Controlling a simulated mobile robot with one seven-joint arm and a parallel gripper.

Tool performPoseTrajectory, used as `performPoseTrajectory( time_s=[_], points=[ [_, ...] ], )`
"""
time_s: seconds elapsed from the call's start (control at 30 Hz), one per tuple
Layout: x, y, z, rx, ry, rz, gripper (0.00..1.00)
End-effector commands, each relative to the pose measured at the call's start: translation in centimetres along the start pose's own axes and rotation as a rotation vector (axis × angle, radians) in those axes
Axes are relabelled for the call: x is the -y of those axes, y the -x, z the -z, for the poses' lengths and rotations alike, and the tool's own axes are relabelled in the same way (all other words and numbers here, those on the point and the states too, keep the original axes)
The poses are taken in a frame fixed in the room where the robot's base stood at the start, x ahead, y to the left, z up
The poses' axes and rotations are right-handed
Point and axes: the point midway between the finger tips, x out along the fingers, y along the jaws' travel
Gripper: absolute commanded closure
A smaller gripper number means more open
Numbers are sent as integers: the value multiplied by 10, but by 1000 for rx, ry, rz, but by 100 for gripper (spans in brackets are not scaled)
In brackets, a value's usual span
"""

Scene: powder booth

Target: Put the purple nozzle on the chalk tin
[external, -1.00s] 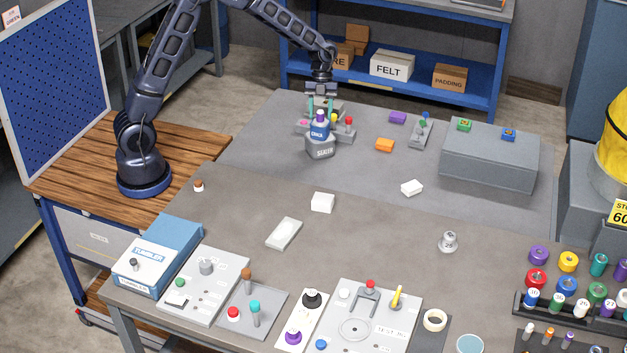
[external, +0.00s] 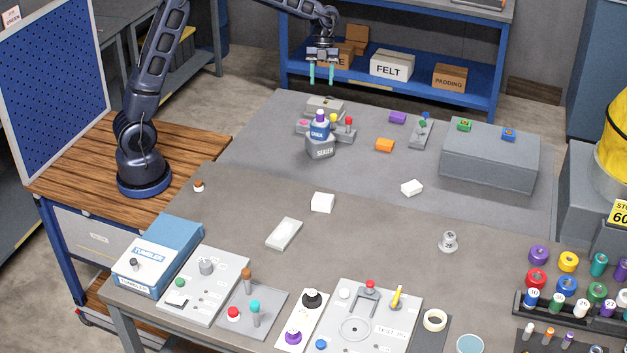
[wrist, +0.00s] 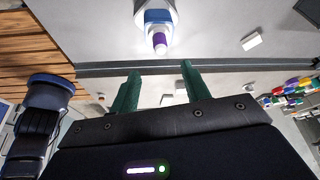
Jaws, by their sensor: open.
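The purple nozzle (external: 320,115) stands upright on top of the blue chalk tin (external: 319,132). The chalk tin sits on a grey sealer container (external: 320,150) on the grey table. In the wrist view the nozzle (wrist: 159,40) shows beyond my fingertips, with the blue chalk tin (wrist: 157,16) behind it. My gripper (external: 321,79) is open and empty, well above the nozzle and apart from it. Its two green fingers also show spread in the wrist view (wrist: 160,70).
A grey rack (external: 325,107) with coloured pieces stands just behind the tins. The table between the tins and the white block (external: 322,202) is clear.

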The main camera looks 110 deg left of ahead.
Motion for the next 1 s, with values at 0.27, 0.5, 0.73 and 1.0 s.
performPoseTrajectory(
  time_s=[0.27, 0.5, 0.73, 1.0],
  points=[
    [0, 5, 2, 2, 2, 0, 53],
    [-15, 13, 60, 55, 95, 4, 53],
    [-54, 19, 149, 141, 280, 42, 53],
    [-116, 20, 234, 206, 494, 131, 53]
  ],
)
